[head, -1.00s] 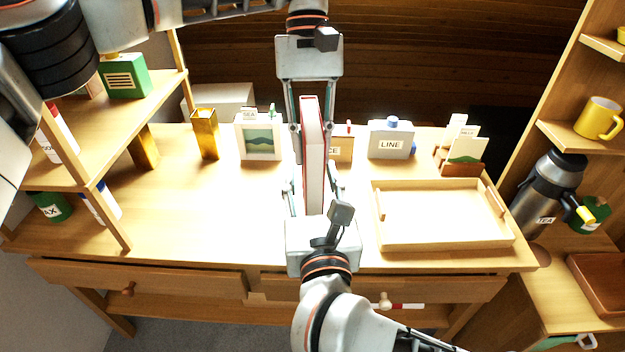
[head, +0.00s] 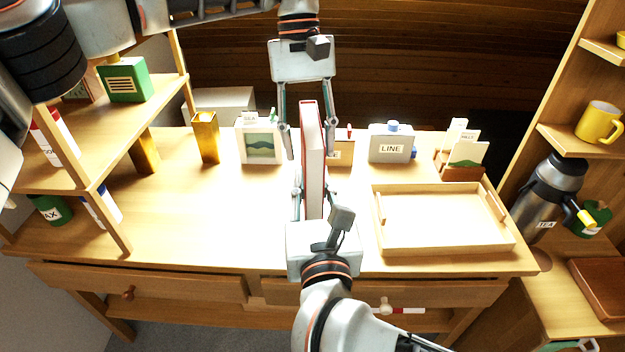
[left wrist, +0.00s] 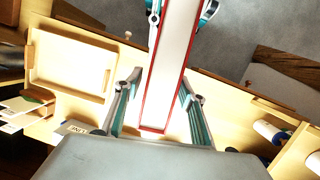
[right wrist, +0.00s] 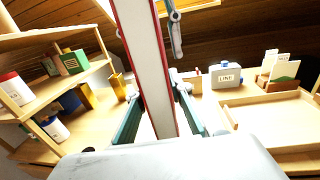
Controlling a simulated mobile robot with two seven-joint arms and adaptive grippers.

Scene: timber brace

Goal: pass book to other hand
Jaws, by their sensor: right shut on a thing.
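The book (head: 314,165), with red covers and pale page edges, is held on end above the middle of the desk, between my two grippers. My right gripper (head: 313,192) is shut on its near, lower part; the right wrist view shows the fingers (right wrist: 158,95) against both covers. My left gripper (head: 308,150) is at the book's far, upper part, with its fingers open on either side. In the left wrist view the book (left wrist: 168,70) runs between the left fingers (left wrist: 162,85), with gaps visible beside it.
An empty wooden tray (head: 445,240) lies on the desk at right. Shelves flank both sides. The desk left of centre is clear.

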